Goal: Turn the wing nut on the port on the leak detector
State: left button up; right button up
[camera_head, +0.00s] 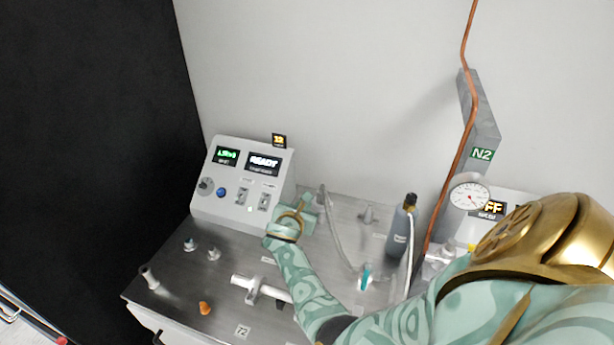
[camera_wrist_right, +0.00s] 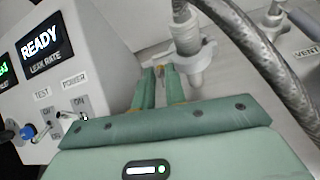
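The leak detector (camera_head: 245,183) is a pale box at the back left of the bench, its screen reading READY; its panel also shows in the right wrist view (camera_wrist_right: 45,75). Beside it, the port (camera_wrist_right: 190,45) carries a clamp ring and a braided hose. In the head view the right gripper (camera_head: 308,208) partly hides the port. My left gripper is not in view.
The braided hose (camera_wrist_right: 245,50) arches close to the right of the fingers. On the bench stand small fittings (camera_head: 190,244), an orange cap (camera_head: 205,308), a white tube piece (camera_head: 243,282) and a grey bottle (camera_head: 401,230). A gauge (camera_head: 469,197) and copper pipe (camera_head: 462,140) are at right.

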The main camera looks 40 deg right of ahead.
jog(key=shift+a+r, duration=0.1)
grip_shut()
jog(key=shift+s+m+t, duration=0.2)
jog(key=shift+m+t, duration=0.1)
jog(key=shift+m, duration=0.2)
grip_release()
